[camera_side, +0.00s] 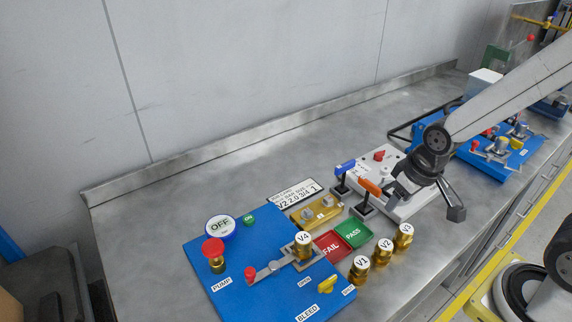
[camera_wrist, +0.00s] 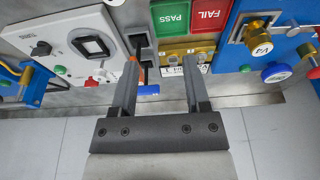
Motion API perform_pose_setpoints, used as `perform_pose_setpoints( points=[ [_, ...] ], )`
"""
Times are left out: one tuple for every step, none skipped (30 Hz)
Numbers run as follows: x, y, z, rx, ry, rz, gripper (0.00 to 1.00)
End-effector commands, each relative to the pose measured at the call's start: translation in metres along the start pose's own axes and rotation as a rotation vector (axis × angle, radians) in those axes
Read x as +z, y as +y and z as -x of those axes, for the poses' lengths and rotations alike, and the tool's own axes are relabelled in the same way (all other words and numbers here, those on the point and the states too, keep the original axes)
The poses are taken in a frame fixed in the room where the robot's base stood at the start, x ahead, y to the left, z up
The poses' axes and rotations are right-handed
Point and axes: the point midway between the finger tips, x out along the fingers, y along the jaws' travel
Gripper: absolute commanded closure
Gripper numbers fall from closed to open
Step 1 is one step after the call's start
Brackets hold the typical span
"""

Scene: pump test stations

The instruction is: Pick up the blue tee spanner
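The blue tee spanner (camera_side: 345,168) stands upright in a small dark holder in the side view, its blue handle bar on top. In the wrist view its blue handle (camera_wrist: 148,90) shows just right of my left finger, partly hidden by it. A similar orange-handled tee spanner (camera_side: 369,187) stands beside it in its own holder. In the wrist view the orange handle (camera_wrist: 132,72) is partly behind the left finger. My gripper (camera_side: 426,200) is open and empty, with the fingers spread wide, to the right of both spanners in the side view. It also shows in the wrist view (camera_wrist: 163,62).
A white panel (camera_side: 408,203) lies under my gripper. Red FAIL (camera_side: 330,246) and green PASS (camera_side: 353,232) trays, a brass-coloured block (camera_side: 316,212) and brass valves (camera_side: 382,252) stand nearby. A blue pump board (camera_side: 235,285) is at the front left. The bench behind is clear.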

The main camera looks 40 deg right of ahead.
Motion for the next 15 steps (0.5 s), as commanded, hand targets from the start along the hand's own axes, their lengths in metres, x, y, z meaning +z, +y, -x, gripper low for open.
perform_pose_setpoints(
  points=[
    [0.0,0.0,0.0,0.0,0.0,0.0,0.4],
    [0.0,0.0,0.0,0.0,0.0,0.0,0.4],
    [0.0,0.0,0.0,0.0,0.0,0.0,0.4],
    [0.0,0.0,0.0,0.0,0.0,0.0,0.4],
    [0.0,0.0,0.0,0.0,0.0,0.001,0.4],
    [-0.001,0.0,0.0,0.0,0.0,0.005,0.4],
    [-0.002,0.0,0.0,0.0,-0.001,0.01,0.4],
    [-0.003,0.0,0.0,0.0,-0.002,0.016,0.4],
    [-0.005,0.001,0.0,0.0,-0.003,0.026,0.4],
    [-0.007,0.001,-0.001,0.001,-0.005,0.038,0.4],
    [-0.009,0.001,-0.001,0.001,-0.007,0.052,0.4],
    [-0.013,0.002,-0.002,0.001,-0.011,0.076,0.4],
    [-0.016,0.002,-0.002,0.001,-0.014,0.096,0.4],
    [-0.019,0.003,-0.003,0.001,-0.018,0.119,0.4],
    [-0.025,0.004,-0.004,0.001,-0.023,0.154,0.4]
  ],
)
